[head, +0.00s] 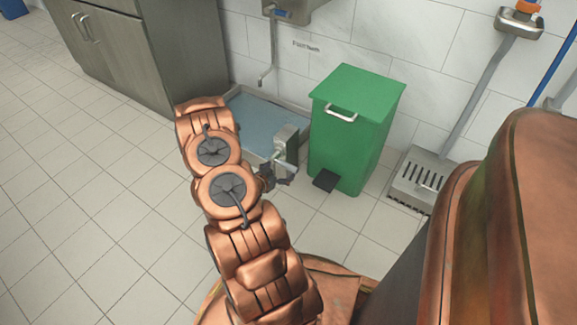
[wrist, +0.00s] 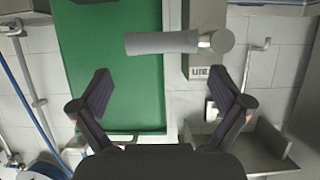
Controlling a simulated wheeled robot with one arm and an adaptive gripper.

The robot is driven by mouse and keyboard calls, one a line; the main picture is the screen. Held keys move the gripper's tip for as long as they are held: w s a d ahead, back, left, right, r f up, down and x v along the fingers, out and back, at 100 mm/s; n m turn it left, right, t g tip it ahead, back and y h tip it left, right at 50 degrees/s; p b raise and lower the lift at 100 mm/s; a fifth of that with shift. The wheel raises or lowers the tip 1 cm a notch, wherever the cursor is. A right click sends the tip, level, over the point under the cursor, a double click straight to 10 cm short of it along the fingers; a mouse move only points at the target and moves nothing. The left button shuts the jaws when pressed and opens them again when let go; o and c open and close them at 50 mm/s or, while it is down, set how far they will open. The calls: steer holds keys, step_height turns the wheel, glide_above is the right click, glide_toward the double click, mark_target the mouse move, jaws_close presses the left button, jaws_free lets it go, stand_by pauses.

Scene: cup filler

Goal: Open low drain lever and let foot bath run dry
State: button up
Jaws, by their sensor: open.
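The foot bath (head: 290,108) is a grey metal basin on the floor by the wall, and bluish water (head: 258,120) covers its inside. A metal box (head: 287,138) stands at its near right end, and the lever there is partly hidden by my arm. In the wrist view the drain lever (wrist: 160,42) is a thick grey grip, lying about level, joined to a round pivot on the box. My gripper (wrist: 161,82) is open and empty, with a dark finger on each side. The lever is ahead of the fingertips, apart from them. In the head view my gripper (head: 277,178) is just in front of the box.
A green pedal bin (head: 350,140) stands close to the right of the box. A floor drain (head: 418,180) is farther right. A spout (head: 268,62) hangs on the wall above the bath, and a dark cabinet (head: 150,50) stands to the left. The tiled floor at left is clear.

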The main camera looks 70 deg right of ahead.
mark_target(288, 166)
steer(key=shift+b+x, duration=1)
steer(key=shift+x, duration=2.2)
steer(key=shift+c, duration=0.3)
steer(key=c, duration=1.5)
